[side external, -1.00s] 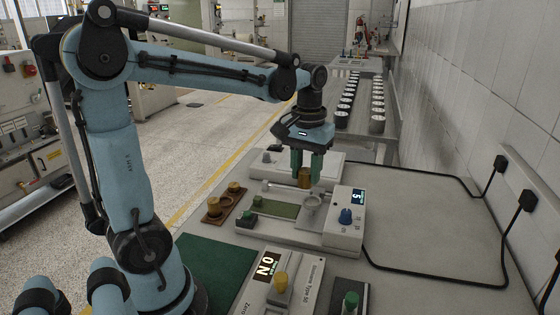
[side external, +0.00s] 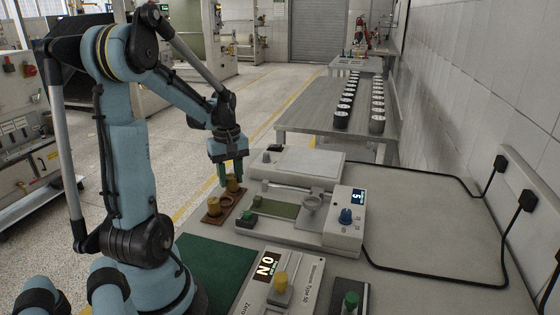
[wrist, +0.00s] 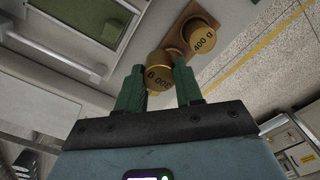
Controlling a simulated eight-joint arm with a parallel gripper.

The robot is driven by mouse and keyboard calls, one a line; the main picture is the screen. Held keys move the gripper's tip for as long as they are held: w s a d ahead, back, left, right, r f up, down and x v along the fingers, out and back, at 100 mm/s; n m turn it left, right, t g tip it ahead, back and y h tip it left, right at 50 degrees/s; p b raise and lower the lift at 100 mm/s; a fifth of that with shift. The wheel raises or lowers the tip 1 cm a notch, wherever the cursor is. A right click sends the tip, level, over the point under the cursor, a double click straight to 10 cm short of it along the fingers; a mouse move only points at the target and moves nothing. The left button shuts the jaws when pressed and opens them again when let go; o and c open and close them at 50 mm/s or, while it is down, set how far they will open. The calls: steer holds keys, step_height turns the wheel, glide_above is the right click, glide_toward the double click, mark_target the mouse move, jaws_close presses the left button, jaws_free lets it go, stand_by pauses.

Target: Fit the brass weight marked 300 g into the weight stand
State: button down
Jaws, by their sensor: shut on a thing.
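The brass weight marked 300 g (wrist: 158,72) sits between the green fingertips of my gripper (wrist: 159,88), shut on it; its marking is upside down in the wrist view. In the side external view my gripper (side external: 230,172) is over the far end of the brown weight stand (side external: 212,218). I cannot tell whether the held weight touches the stand. A brass weight marked 400 g (wrist: 203,36) stands on the stand; it also shows at the near end in the side external view (side external: 213,206). The part of the stand beneath the held weight is hidden.
A pale balance (side external: 292,215) with a blue knob and small display stands right of the stand. A small green piece (side external: 248,216) lies close by the stand. Black cables (side external: 440,285) cross the right side.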

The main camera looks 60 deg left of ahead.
steer(key=a+f, duration=0.1)
steer(key=s+a+f, duration=0.1)
steer(key=a, duration=0.1)
steer(key=shift+s+a+f, duration=0.1)
steer(key=shift+s+f, duration=0.05)
steer(key=shift+s, duration=0.05)
steer(key=shift+f, duration=1.9)
steer(key=shift+f, duration=0.1)
steer(key=c, duration=0.7)
jaws_free()
steer(key=shift+c, duration=0.2)
step_height(320, 180, up, 12)
steer(key=w+d+m+t, duration=0.3)
steer(key=d+m, duration=0.6)
steer(key=d, duration=0.6)
steer(key=w+d+m+t, duration=0.4)
steer(key=d+m, duration=0.5)
steer(key=d, duration=0.6)
steer(key=shift+w+r, duration=0.2)
steer(key=shift+w, duration=0.2)
